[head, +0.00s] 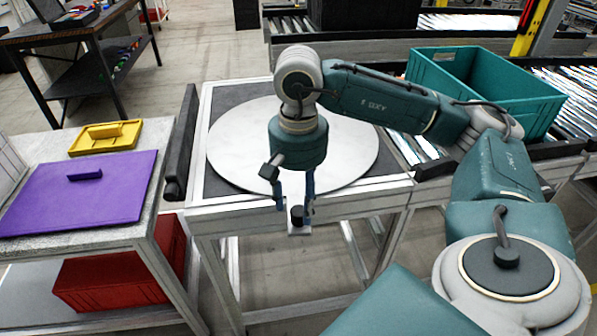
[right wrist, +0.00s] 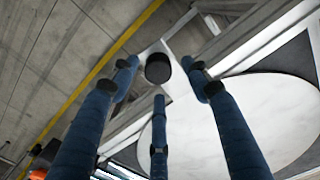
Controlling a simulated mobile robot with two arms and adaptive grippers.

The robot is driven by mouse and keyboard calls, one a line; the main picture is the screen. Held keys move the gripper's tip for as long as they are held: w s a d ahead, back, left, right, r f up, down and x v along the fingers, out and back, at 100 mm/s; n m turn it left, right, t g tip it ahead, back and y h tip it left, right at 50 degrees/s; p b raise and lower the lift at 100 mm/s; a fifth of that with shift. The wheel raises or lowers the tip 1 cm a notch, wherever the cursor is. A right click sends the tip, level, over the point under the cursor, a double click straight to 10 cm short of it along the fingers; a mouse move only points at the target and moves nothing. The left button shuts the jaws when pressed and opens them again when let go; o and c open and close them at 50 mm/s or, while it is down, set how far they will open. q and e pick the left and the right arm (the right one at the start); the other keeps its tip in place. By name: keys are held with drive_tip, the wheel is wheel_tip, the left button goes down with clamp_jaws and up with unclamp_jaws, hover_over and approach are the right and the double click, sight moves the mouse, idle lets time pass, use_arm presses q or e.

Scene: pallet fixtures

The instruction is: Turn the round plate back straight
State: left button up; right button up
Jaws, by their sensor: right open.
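The round plate (head: 350,150) is a large pale grey disc lying flat on a dark square-topped stand. A small light tab (head: 299,231) with a black knob (head: 297,214) sticks out past the stand's front edge. My right gripper (head: 295,203) points down at the knob with its blue fingers apart and empty. In the right wrist view the knob (right wrist: 158,68) shows between the tips of the spread fingers (right wrist: 160,76), and the plate (right wrist: 270,120) lies to the right. I cannot tell if any finger touches the knob. My arm hides part of the plate. My left gripper is not in view.
A teal crate (head: 480,85) stands on the roller conveyor behind right. A dark upright bar (head: 181,145) borders the stand's left side.

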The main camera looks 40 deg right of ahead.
wheel_tip(320, 180, up, 8)
drive_tip(key=shift+r, duration=0.25)
